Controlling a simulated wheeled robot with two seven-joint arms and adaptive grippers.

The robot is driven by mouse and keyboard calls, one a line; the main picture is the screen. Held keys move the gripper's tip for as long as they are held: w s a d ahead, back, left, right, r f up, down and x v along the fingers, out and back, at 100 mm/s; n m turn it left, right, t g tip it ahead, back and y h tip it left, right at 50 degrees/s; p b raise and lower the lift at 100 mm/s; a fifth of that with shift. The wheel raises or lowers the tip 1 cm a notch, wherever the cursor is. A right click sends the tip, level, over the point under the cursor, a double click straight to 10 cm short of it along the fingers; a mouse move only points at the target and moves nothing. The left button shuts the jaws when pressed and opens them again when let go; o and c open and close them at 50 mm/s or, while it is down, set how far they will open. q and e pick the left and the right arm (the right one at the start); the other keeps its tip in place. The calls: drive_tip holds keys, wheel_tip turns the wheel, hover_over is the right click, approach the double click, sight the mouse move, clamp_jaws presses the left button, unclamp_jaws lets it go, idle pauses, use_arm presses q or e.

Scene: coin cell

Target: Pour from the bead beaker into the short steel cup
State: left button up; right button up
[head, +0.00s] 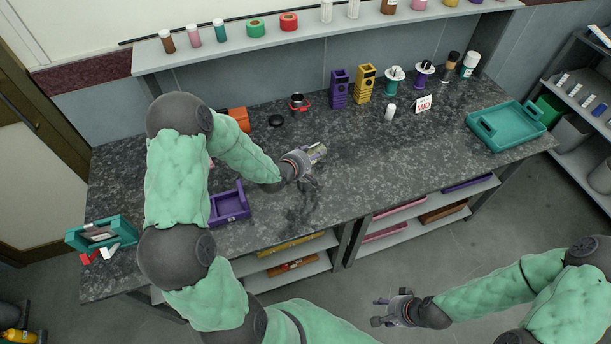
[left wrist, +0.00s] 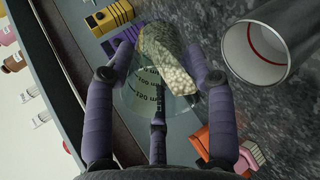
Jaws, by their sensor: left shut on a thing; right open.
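The bead beaker is a clear graduated beaker (left wrist: 140,97) with pale beads (left wrist: 178,80) piled along one side. It is tilted, and it also shows in the head view (head: 317,151). My left gripper (head: 309,157) is shut on it above the bench, with purple fingers on both sides in the left wrist view (left wrist: 160,85). The short steel cup (left wrist: 270,45) is at the upper right of the left wrist view, apart from the beaker, with a red ring inside. I cannot make it out clearly in the head view. My right gripper (head: 392,309) is open and empty, over the floor.
On the bench (head: 370,165) stand a purple box (head: 339,89), a yellow box (head: 365,85), a white bottle (head: 390,112) and a teal tray (head: 507,126). A purple holder (head: 230,204) is at the left. A loaded shelf (head: 330,35) runs above. The bench's middle right is clear.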

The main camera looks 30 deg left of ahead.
use_arm(q)
drive_tip(key=shift+r+t+b, duration=0.1)
drive_tip(key=shift+t+b, duration=0.2)
drive_tip(key=shift+b, duration=0.15)
use_arm(e)
drive_tip(key=shift+s+d+f, duration=0.1)
drive_tip(key=shift+s+f, duration=0.1)
drive_tip(key=shift+f, duration=0.3)
use_arm(q)
drive_tip(key=shift+s+f+t+b, duration=0.15)
drive_tip(key=shift+f+t+b, duration=0.6)
drive_tip(key=shift+b, duration=1.55)
use_arm(e)
drive_tip(key=shift+s+d+f, duration=0.15)
drive_tip(key=shift+f, duration=0.65)
drive_tip(key=shift+s+d+f, duration=0.1)
drive_tip(key=shift+f, duration=0.65)
drive_tip(key=shift+s+d+f, duration=0.15)
drive_tip(key=shift+f, duration=0.65)
use_arm(q)
drive_tip(key=shift+r, duration=0.2)
use_arm(e)
drive_tip(key=shift+s, duration=0.1)
use_arm(q)
drive_tip(key=shift+t+b, duration=0.25)
drive_tip(key=shift+b, duration=0.1)
use_arm(e)
drive_tip(key=shift+s+f, duration=0.25)
drive_tip(key=shift+f, duration=0.05)
